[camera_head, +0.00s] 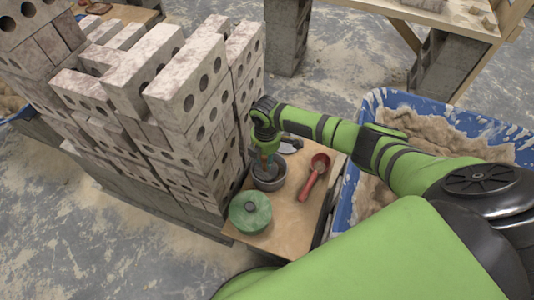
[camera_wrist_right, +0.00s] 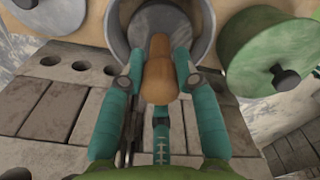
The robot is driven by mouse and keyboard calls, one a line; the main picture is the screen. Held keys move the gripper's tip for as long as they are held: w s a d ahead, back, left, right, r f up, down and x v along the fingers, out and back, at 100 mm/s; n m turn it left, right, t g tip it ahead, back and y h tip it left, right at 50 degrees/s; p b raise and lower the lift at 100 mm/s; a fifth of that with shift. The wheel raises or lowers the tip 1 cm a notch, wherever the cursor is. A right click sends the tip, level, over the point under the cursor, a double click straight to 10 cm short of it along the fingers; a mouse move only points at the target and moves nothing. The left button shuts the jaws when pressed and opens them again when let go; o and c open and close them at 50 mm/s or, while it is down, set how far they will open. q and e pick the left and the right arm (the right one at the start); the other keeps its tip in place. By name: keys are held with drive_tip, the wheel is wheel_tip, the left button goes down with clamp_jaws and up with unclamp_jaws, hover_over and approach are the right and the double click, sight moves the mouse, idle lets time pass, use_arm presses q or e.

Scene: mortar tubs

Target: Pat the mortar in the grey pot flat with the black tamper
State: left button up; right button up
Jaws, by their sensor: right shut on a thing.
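The grey pot (camera_head: 271,184) stands on a small wooden board beside the brick stack. My right gripper (camera_head: 266,158) reaches down over it from above. In the right wrist view, the teal fingers of my right gripper (camera_wrist_right: 158,82) are shut on the tan handle of the tamper (camera_wrist_right: 158,88). The handle points into the grey pot (camera_wrist_right: 207,38). A grey round face shows inside the pot; I cannot tell how much is tamper head and how much is mortar, or whether they touch. My left gripper is not in view.
A green round lidded pot (camera_head: 250,213) with a dark knob stands close to the grey pot. A red scoop (camera_head: 314,177) lies on the board (camera_head: 290,226). The brick stack (camera_head: 150,105) rises close on the left. A blue tub (camera_head: 345,205) of mortar stands right.

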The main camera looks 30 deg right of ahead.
drive_tip(key=shift+s+a+r, duration=0.1)
idle(0.4)
drive_tip(key=shift+f+b, duration=0.65)
drive_tip(key=shift+f, duration=0.2)
drive_tip(key=shift+s, duration=0.1)
drive_tip(key=shift+r, duration=0.2)
drive_tip(key=shift+r+p, duration=0.65)
drive_tip(key=shift+p, duration=0.3)
